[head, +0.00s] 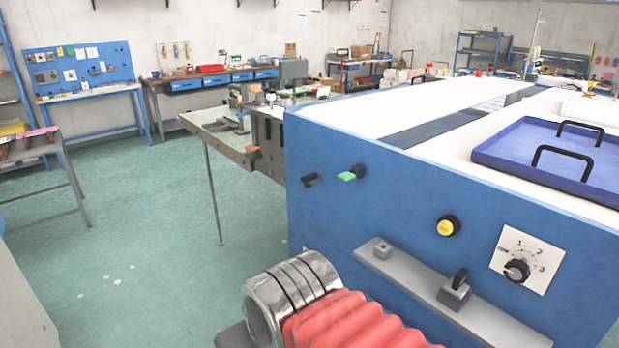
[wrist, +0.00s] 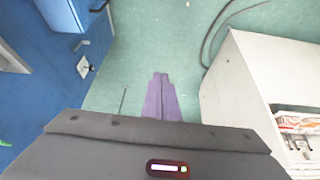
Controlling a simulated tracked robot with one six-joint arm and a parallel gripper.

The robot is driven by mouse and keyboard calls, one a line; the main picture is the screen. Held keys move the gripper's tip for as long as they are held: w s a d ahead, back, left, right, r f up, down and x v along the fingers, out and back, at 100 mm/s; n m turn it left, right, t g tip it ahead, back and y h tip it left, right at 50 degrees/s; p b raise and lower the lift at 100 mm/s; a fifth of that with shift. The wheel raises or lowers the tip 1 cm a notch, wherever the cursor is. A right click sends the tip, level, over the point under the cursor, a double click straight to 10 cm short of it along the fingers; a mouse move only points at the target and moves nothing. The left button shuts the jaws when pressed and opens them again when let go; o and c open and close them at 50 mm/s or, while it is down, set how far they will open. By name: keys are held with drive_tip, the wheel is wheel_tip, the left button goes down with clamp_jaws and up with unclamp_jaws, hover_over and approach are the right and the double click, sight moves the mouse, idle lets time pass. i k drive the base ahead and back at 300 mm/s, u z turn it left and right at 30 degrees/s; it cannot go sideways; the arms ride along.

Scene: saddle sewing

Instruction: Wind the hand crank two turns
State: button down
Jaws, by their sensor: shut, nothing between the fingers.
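I cannot make out a hand crank for certain in either view. The blue bench (head: 400,200) carries a black lever on a grey block (head: 455,293), a small black handle (head: 310,180) and a green-tipped switch (head: 351,173) on its front. My gripper (wrist: 160,77) shows in the wrist view as two purple fingers, shut together and empty, over the green floor. It touches nothing there. A small pale plate with a dark fitting (wrist: 84,68) is on a blue surface to its left. My gripper is not in the head view.
The bench front also has a yellow button (head: 448,226) and a numbered dial (head: 517,270). A blue tray with black handles (head: 500,150) lies on top. A white cabinet (wrist: 250,85) stands right of my gripper, with a dark cable (wrist: 207,45) nearby. Green floor (head: 130,230) is open at left.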

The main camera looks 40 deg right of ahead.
sight(308, 181)
drive_tip(key=u, duration=0.35)
drive_tip(key=i, duration=0.95)
drive_tip(key=u, duration=0.55)
